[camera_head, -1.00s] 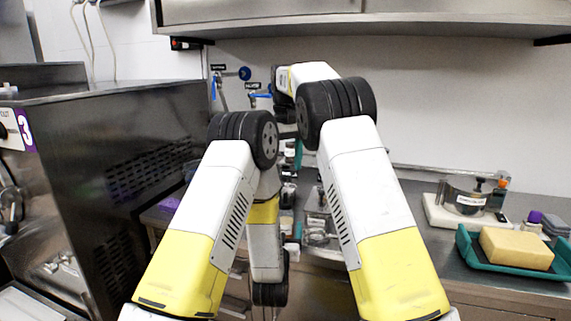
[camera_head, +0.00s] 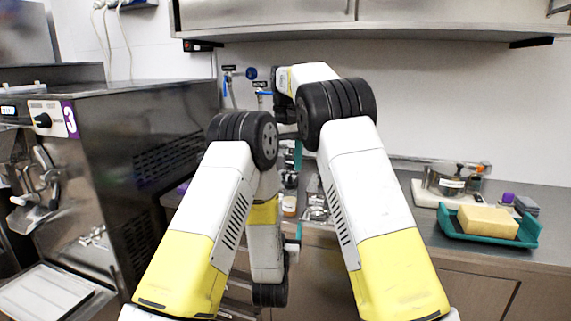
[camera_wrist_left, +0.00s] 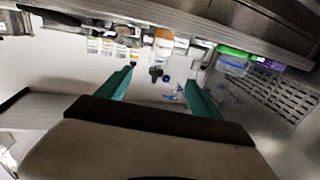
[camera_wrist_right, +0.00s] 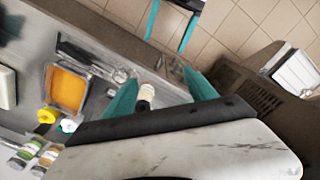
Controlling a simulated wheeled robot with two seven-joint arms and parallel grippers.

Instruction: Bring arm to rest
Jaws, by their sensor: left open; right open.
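Both my arms are folded in front of me in the head view, elbows raised. My left gripper (camera_head: 298,232) hangs low, mostly hidden behind its arm; only a bit of teal finger shows. Its teal fingers are spread and empty in the left wrist view (camera_wrist_left: 160,76). My right gripper (camera_head: 298,155) is higher, partly hidden between the arms. Its fingers are also spread and empty in the right wrist view (camera_wrist_right: 160,76). The left gripper's two teal fingers also show, apart, at the top of that view (camera_wrist_right: 172,24).
A steel batch freezer (camera_head: 110,190) marked 3 stands left. A steel counter (camera_head: 400,245) runs behind the arms. On it at right are a teal tray (camera_head: 475,238) with a yellow block (camera_head: 488,221) and a lidded pot (camera_head: 450,181). Small bottles and tools lie behind the grippers.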

